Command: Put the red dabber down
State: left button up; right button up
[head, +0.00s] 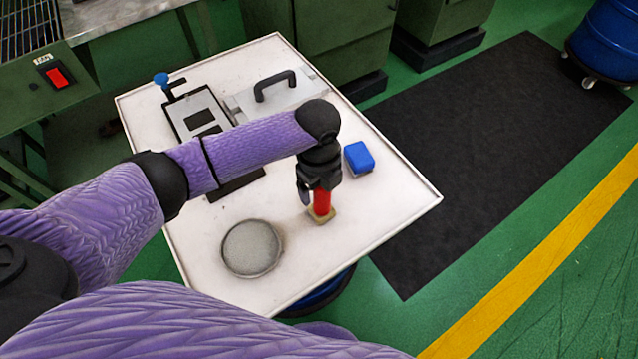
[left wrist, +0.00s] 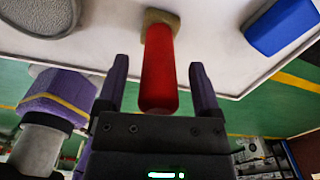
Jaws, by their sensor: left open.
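The red dabber (head: 322,200) stands upright on the white table top, its tan pad (head: 321,215) down on the surface. It also shows in the left wrist view (left wrist: 158,75), with its red handle pointing towards the camera. My left gripper (head: 310,190) is above and around the handle. In the left wrist view its two fingers (left wrist: 155,85) are spread on either side of the handle, with a gap on both sides. My right gripper is not in the views.
A round grey dish (head: 251,248) stands left of the dabber, and a blue block (head: 359,157) lies to its right. A framed plate (head: 197,115) and a grey lid with a black handle (head: 275,87) are at the back. The table's front right (head: 385,215) is clear.

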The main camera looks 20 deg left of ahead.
pick_arm(q)
notch_tip(320, 180, up, 12)
jog(key=p, duration=0.3)
jog(key=shift+a+f+p, duration=0.1)
jog(key=shift+f+p, duration=0.15)
jog(key=shift+p, duration=0.15)
jog(key=shift+f, duration=0.1)
